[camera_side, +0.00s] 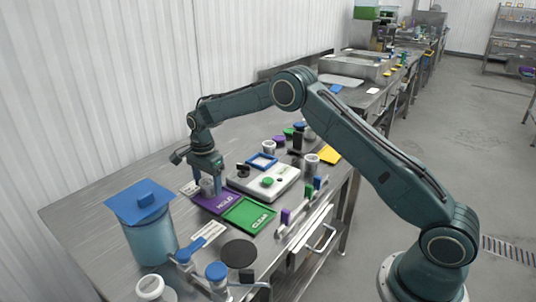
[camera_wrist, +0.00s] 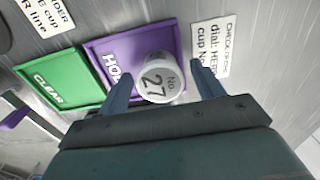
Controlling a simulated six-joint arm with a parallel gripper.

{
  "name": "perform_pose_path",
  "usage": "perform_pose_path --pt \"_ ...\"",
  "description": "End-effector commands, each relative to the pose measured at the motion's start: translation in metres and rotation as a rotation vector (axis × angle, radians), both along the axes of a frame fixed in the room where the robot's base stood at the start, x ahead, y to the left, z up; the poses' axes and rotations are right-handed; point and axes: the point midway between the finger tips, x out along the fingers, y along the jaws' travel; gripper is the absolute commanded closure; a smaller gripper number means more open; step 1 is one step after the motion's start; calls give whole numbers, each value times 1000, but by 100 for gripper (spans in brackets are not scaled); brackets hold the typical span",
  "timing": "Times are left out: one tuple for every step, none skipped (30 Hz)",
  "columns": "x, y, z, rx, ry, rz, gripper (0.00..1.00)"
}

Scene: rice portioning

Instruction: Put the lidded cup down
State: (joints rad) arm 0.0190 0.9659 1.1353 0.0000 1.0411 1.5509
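The lidded cup (camera_wrist: 157,82) is white, with "No. 27" on its lid. It appears upright over the purple HOLD tray (camera_wrist: 102,50), covering part of the tray's lettering. In the side view, the cup (camera_side: 208,186) is partly hidden by my gripper at the back left of the purple tray (camera_side: 222,207). I cannot tell for certain that its base touches the tray. My gripper (camera_wrist: 161,72) is open, with one finger on each side of the cup and a narrow gap showing on both sides. My gripper (camera_side: 207,176) also shows low above the tray in the side view.
The green CLEAR tray (camera_side: 249,215) adjoins the purple tray. A white device (camera_side: 262,183) stands behind them. A blue-lidded container (camera_side: 150,238) stands front left, near a dark round pad (camera_side: 239,253). A printed label (camera_wrist: 212,45) lies beside the purple tray.

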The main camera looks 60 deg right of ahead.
Motion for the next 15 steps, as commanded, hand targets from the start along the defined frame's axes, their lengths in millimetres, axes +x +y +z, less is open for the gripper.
perform_pose_path --pt "0 0 0 0 0 0 33" --pt "0 0 0 0 0 0 33" --pt "0 0 0 0 0 0 33" --pt "0 0 1 0 0 0 33" --pt "0 0 1 0 -1 0 33" --pt "0 0 2 0 -1 0 33" --pt "0 0 3 0 -1 0 33" --pt "0 0 4 0 -1 0 33" --pt "0 0 6 0 -2 0 33" --pt "1 0 8 0 -2 0 33" --pt "1 0 11 0 -3 0 33" --pt "1 0 14 0 -3 0 33" --pt "1 0 17 0 -2 0 33" --pt "1 0 20 0 -2 0 33" --pt "1 0 25 0 -2 0 33"
